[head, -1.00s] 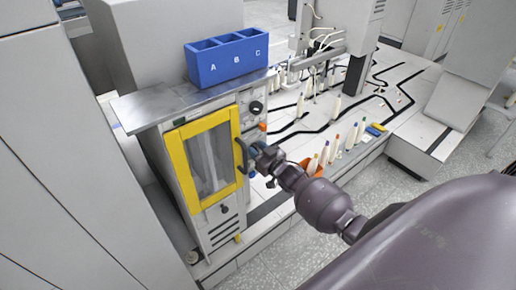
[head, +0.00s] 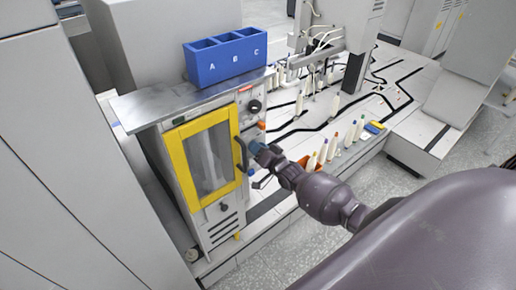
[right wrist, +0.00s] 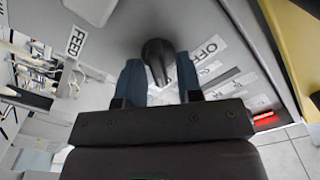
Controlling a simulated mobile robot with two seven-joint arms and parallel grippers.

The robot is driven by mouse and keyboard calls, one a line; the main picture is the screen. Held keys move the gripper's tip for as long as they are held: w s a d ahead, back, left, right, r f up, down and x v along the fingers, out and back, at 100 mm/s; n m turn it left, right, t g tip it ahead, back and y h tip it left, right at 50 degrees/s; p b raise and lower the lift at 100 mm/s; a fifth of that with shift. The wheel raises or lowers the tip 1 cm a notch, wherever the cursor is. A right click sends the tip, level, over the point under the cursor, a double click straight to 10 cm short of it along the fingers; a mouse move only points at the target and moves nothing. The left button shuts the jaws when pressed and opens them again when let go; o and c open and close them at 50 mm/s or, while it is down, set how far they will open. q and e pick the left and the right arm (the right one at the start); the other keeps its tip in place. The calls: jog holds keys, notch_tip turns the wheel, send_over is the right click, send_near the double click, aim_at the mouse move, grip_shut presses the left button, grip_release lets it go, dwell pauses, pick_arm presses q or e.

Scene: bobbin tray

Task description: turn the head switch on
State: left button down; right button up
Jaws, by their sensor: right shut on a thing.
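A black switch knob (right wrist: 158,58) stands out from a pale panel in the right wrist view, with an "OFF" label to its right and a "FEED" label to its left. My right gripper (right wrist: 160,80) has its blue-grey fingers on either side of the knob and is shut on it. In the head view my right gripper (head: 256,160) is at the right side of the cabinet (head: 225,222), beside the yellow-framed door (head: 176,165). The knob it holds cannot be made out there. My left gripper is not in view.
A black handle (head: 241,154) is on the door's right edge, close to my gripper. A dark knob (head: 254,106) is higher on the cabinet. A blue bin marked A, B, C (head: 225,60) sits on top. Several bobbins (head: 322,150) stand to the right.

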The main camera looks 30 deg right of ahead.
jog(key=shift+m, duration=0.3)
jog(key=o, duration=0.6)
jog(key=s, duration=0.7)
jog(key=s+d, duration=0.1)
jog(key=s, duration=0.2)
jog(key=shift+s, duration=0.4)
